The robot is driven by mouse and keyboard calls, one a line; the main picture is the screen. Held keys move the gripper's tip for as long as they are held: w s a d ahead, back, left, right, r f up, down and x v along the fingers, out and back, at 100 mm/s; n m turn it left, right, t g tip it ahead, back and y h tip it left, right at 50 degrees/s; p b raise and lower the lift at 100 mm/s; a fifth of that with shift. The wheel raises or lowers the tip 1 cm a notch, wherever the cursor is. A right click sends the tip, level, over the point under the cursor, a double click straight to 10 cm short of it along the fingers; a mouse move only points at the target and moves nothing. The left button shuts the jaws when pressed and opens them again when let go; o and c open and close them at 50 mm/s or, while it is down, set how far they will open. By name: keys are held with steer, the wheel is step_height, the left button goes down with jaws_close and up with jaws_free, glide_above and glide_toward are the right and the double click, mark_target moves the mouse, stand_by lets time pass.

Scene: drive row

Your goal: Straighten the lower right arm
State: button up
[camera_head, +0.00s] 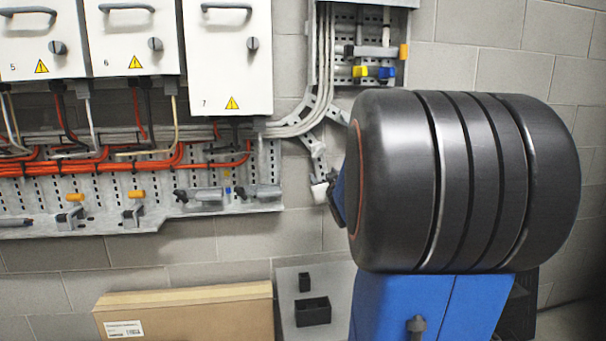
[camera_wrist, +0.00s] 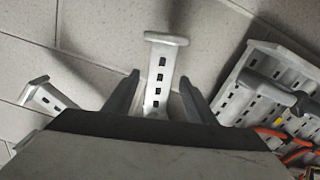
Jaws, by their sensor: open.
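My gripper (camera_wrist: 159,78) is open in the wrist view, with one dark finger on each side of a pale grey slotted arm (camera_wrist: 160,80). This arm leans slightly and has a wider plate at its far end. A gap shows between it and each fingertip. A second slotted arm (camera_wrist: 44,97) sticks out at a slant on the left, outside the fingers. In the head view two small pale bracket parts, one upper (camera_head: 317,150) and one lower (camera_head: 320,192), show right of the tray's end. I cannot tell which is the lower right arm.
A perforated tray (camera_head: 230,205) with orange cables runs along the wall; its end also shows in the wrist view (camera_wrist: 245,92). White cabinets (camera_head: 228,60) hang above it. A cardboard box (camera_head: 190,312) and a small black bin (camera_head: 313,311) stand below. The bare wall shows around the arms.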

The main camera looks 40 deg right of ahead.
mark_target(322, 173)
steer(key=shift+x, duration=2.15)
steer(key=shift+c, duration=0.4)
jaws_close()
steer(key=n, duration=0.1)
steer(key=s+d+n, duration=0.1)
steer(key=shift+d+r+n, duration=0.3)
steer(key=shift+s+d+r+n, duration=0.2)
steer(key=shift+d+r+n, duration=0.1)
steer(key=shift+n, duration=0.4)
steer(key=shift+s+d+r+n, duration=0.2)
steer(key=shift+d+n, duration=0.1)
steer(key=shift+n, duration=0.4)
steer(key=shift+o, duration=0.4)
jaws_free()
